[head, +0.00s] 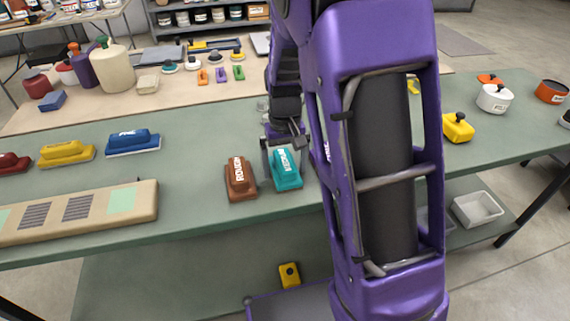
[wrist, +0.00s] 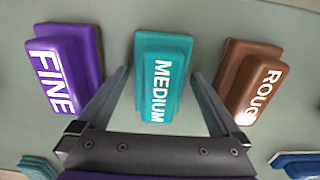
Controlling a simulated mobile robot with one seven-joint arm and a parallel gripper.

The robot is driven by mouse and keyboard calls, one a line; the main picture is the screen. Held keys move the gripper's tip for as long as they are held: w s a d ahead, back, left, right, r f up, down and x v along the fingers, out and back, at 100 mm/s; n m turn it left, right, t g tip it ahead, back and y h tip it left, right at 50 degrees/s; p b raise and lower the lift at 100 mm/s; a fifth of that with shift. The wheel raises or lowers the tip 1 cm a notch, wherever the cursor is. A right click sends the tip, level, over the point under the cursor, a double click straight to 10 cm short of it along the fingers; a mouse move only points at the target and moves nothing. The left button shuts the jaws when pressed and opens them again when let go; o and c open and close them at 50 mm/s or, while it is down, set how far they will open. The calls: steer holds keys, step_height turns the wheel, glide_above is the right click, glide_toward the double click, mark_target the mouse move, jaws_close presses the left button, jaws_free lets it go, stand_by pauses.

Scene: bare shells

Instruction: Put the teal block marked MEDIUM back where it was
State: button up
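The teal block marked MEDIUM (wrist: 162,75) stands on the green table top, between a brown block marked ROUGH (head: 240,178) and a purple block marked FINE (wrist: 67,65). In the head view the teal block (head: 287,172) is near the table's front edge, and my arm hides most of the purple one. My gripper (wrist: 158,76) is open, with one finger on each side of the teal block. A gap shows at the left finger; the right fingertip is very close to the block's edge. I cannot tell whether it touches. The gripper (head: 283,150) also shows in the head view.
A long beige board (head: 145,201) with grey and green patches lies at the left front. Blue (head: 133,142), yellow (head: 66,153) and dark red (head: 10,163) blocks stand behind it. A yellow block (head: 458,128) and white pot (head: 494,98) are at the right.

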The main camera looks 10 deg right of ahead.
mark_target(285, 160)
step_height(285, 160, up, 12)
steer(key=p, duration=0.2)
steer(key=shift+r, duration=0.2)
stand_by(0.5)
